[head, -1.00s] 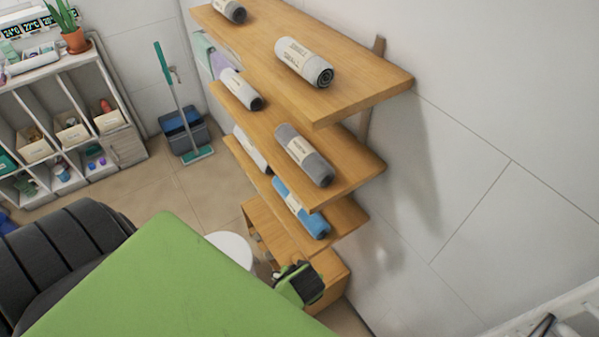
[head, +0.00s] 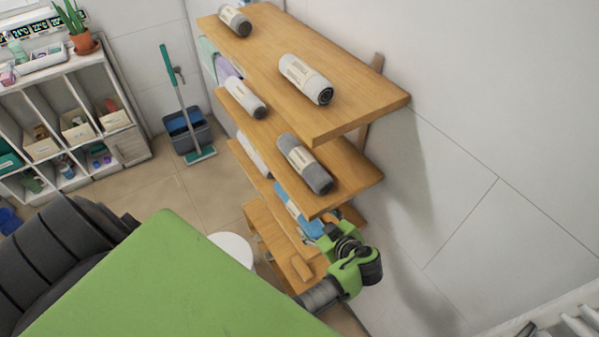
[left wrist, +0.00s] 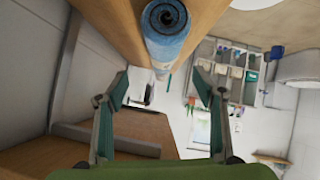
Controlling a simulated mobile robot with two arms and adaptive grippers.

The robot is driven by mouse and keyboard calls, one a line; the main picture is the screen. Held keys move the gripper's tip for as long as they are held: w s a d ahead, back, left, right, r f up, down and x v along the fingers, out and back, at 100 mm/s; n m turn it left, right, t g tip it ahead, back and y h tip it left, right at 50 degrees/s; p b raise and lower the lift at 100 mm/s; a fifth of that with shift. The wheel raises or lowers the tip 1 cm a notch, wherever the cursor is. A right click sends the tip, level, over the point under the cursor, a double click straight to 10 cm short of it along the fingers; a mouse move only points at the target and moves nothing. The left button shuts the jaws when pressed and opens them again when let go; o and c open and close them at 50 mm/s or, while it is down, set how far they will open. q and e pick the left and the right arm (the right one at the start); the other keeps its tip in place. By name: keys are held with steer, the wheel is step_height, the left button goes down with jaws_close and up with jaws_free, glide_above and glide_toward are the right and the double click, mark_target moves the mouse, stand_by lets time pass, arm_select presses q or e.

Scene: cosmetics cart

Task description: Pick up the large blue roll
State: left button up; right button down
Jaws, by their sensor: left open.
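The large blue roll (head: 290,207) lies on a lower wooden shelf in the head view, partly hidden by the shelf above and by my gripper. In the left wrist view the blue roll (left wrist: 168,40) shows its dark spiral end at the top centre, on the wooden shelf. My left gripper (head: 331,222) is at the near end of the roll, beside the shelf edge. In the left wrist view its fingers (left wrist: 160,88) are spread apart, with nothing between them. The roll appears beyond and above the gap; I cannot tell whether they touch. My right gripper is not in view.
A grey roll (head: 304,163) lies on the shelf (head: 350,173) above. White rolls (head: 305,79) lie on the upper shelves. The wall (head: 470,170) is close to the right of my gripper. A white round stool (head: 232,246) stands below left.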

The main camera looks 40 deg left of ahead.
arm_select(q)
steer(key=b+x, duration=0.1)
steer(key=x, duration=0.4)
steer(key=shift+a+f, duration=0.1)
steer(key=shift+f, duration=0.1)
steer(key=shift+w+a+f+b, duration=0.15)
steer(key=shift+w+a+b, duration=0.05)
steer(key=shift+b, duration=0.1)
steer(key=shift+a+f, duration=0.1)
steer(key=shift+a, duration=0.2)
steer(key=x, duration=0.2)
steer(key=b+x, duration=0.1)
steer(key=x, duration=0.2)
steer(key=shift+s+a, duration=0.15)
steer(key=shift+s, duration=0.1)
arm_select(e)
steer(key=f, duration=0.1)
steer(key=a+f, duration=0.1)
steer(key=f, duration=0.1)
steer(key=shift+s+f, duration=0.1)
arm_select(q)
steer(key=c, duration=1.4)
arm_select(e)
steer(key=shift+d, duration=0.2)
